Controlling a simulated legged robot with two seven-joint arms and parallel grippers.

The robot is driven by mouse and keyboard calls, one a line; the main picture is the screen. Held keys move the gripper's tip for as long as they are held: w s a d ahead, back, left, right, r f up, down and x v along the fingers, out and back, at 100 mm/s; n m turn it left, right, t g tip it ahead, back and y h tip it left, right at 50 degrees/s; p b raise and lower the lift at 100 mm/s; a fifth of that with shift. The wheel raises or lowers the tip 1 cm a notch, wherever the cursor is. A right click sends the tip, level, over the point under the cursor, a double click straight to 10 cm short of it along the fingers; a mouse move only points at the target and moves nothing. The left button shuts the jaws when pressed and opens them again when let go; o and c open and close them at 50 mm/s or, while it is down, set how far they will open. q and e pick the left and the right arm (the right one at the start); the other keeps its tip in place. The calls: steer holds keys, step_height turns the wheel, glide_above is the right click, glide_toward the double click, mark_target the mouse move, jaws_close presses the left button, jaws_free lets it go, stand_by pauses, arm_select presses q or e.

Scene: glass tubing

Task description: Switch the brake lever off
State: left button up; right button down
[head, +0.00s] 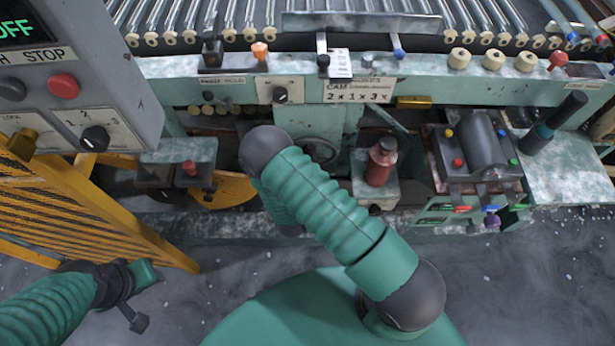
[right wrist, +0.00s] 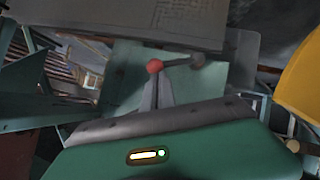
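A red ball knob (right wrist: 155,66) on a short dark rod shows in the right wrist view, in front of a pale green surface. It looks like a lever; no label reads there. My right gripper (right wrist: 156,88) points at it, its grey finger just below the ball; whether it touches, or is open or shut, I cannot tell. In the head view my right forearm hides that gripper. A red knob (head: 189,167) stands on a green box left of my forearm; I cannot tell if it is the same one. My left gripper (head: 134,306) is at the lower left, away from the machine, its opening unclear.
A grey control box (head: 85,75) with a red button and dials stands at the upper left. A yellow guard frame (head: 100,215) is below it. A dark red cylinder (head: 380,165) and a unit with coloured knobs (head: 478,150) are to the right.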

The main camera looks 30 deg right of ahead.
arm_select(q)
steer(key=shift+r, duration=0.25)
arm_select(e)
steer(key=shift+s+d+f+m+t+y, duration=0.2)
steer(key=shift+s+d+f+m+y, duration=0.15)
steer(key=shift+d+f, duration=0.25)
steer(key=shift+s+d+f+m+t+y, duration=0.25)
steer(key=shift+d+f+y, duration=0.15)
steer(key=shift+f, duration=0.25)
steer(key=shift+s+f, duration=0.1)
steer(key=shift+f, duration=0.05)
